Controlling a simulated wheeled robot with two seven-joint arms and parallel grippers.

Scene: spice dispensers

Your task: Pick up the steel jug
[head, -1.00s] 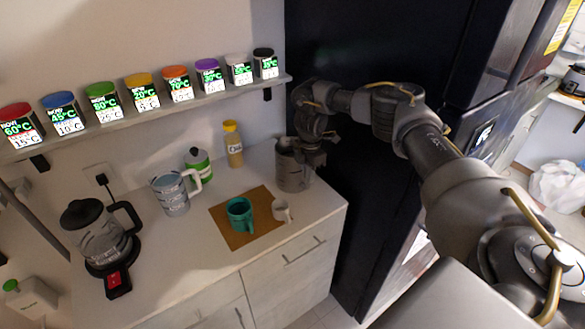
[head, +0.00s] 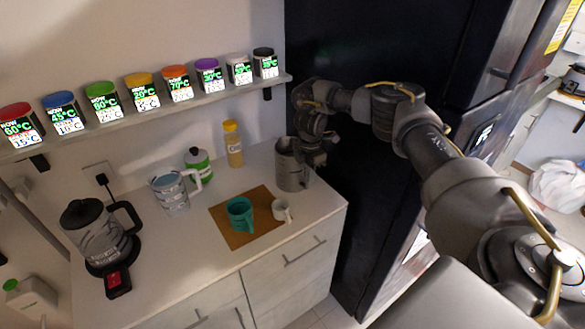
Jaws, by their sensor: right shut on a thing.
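The steel jug (head: 290,166) is a grey metal cylinder at the back right corner of the counter, beside the dark fridge. It looks upright. My right gripper (head: 312,155) is at the jug's right side, shut on it; the fingertips are small and partly hidden in this view. I cannot tell whether the jug's base touches the counter. My left gripper is not in view.
A brown board (head: 232,234) with a teal mug (head: 240,214) and a small white cup (head: 281,210) lies just in front of the jug. A yellow-capped bottle (head: 233,144), green-labelled bottle (head: 199,167), patterned jug (head: 172,192) and kettle (head: 97,234) stand leftward. A shelf (head: 150,116) of spice dispensers hangs above.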

